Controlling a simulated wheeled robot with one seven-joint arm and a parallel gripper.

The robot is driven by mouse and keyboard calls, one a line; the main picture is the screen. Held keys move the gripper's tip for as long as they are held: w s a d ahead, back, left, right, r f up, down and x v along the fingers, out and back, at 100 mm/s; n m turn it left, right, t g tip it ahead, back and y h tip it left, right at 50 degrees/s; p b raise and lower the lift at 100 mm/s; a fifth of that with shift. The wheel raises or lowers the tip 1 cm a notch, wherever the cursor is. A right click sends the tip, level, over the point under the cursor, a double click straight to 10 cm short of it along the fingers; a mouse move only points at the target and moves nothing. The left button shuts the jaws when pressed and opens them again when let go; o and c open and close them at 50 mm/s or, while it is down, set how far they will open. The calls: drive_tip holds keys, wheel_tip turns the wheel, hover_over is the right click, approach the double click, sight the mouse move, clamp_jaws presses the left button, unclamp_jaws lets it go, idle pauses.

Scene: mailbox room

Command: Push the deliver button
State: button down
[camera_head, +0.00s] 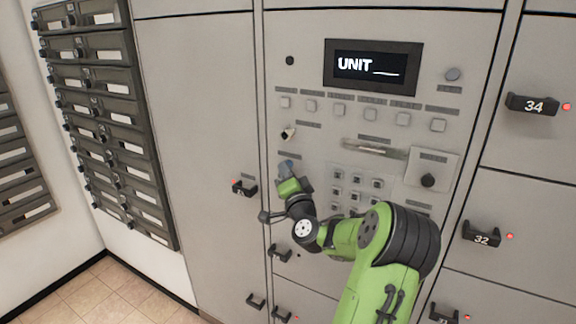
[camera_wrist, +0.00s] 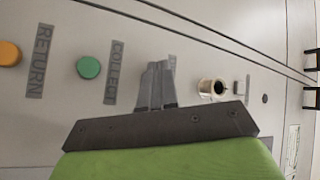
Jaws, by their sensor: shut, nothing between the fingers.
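My gripper (camera_head: 286,168) is at the left side of the control panel (camera_head: 318,135), close to its face, below a small label (camera_head: 289,156). In the wrist view its closed fingers (camera_wrist: 157,72) point at the panel with nothing held. A green button (camera_wrist: 88,67) with a COLLECT label (camera_wrist: 113,72) and an orange button (camera_wrist: 9,53) with a RETURN label (camera_wrist: 38,62) lie to the left. Another label (camera_wrist: 172,68) is mostly covered by the fingers. No DELIVER word is readable, and any button behind the fingers is hidden. I cannot tell whether the fingertips touch the panel.
A screen (camera_head: 373,66) reads UNIT with a blank line. A keypad (camera_head: 357,181) sits right of my gripper. A round metal fitting (camera_wrist: 211,89) protrudes beside the fingers. Locker handles (camera_head: 243,188) stick out at left, and handle 34 (camera_head: 532,104) at right.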

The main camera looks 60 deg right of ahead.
idle(0.4)
drive_tip(key=shift+s+a+b, duration=0.1)
drive_tip(key=shift+a+b, duration=0.25)
drive_tip(key=shift+a, duration=0.4)
drive_tip(key=shift+a, duration=0.1)
drive_tip(key=a, duration=0.1)
drive_tip(key=a+b, duration=0.1)
drive_tip(key=a, duration=0.2)
drive_tip(key=shift+s+a, duration=0.25)
drive_tip(key=shift+a, duration=0.15)
